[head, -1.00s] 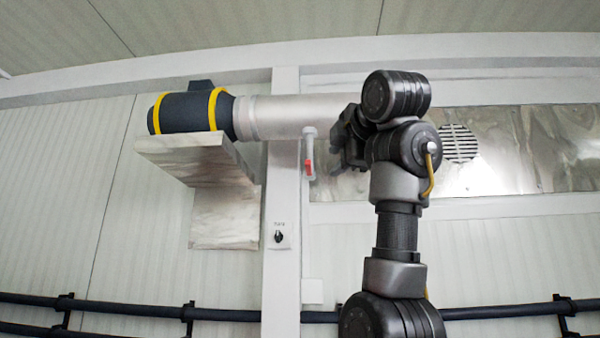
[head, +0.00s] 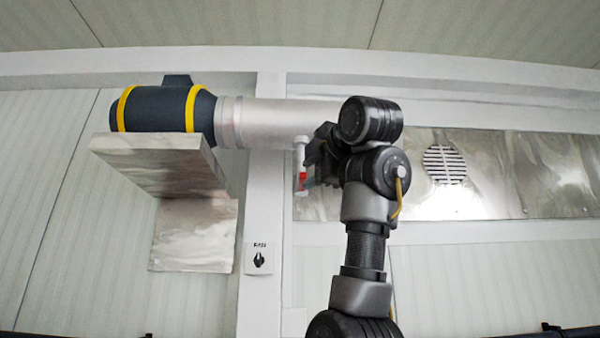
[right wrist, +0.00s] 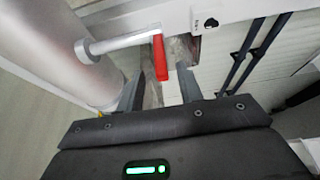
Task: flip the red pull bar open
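The red pull bar (head: 302,181) hangs down from a white handle arm (head: 300,152) under the silver pipe. In the right wrist view the red bar (right wrist: 160,58) sits at the end of the white arm (right wrist: 124,42). My right gripper (head: 314,170) is just right of the bar in the head view. In the right wrist view its two fingers (right wrist: 161,80) are apart, with the bar's lower end between or just beyond their tips. I cannot tell whether they touch it. My left gripper is not in view.
The silver pipe (head: 278,117) runs right from a dark cylinder with yellow bands (head: 160,108). A pale bracket (head: 165,160) is below the cylinder. A switch (head: 260,260) is on the white post. A metal panel with a vent (head: 444,165) is behind my right arm.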

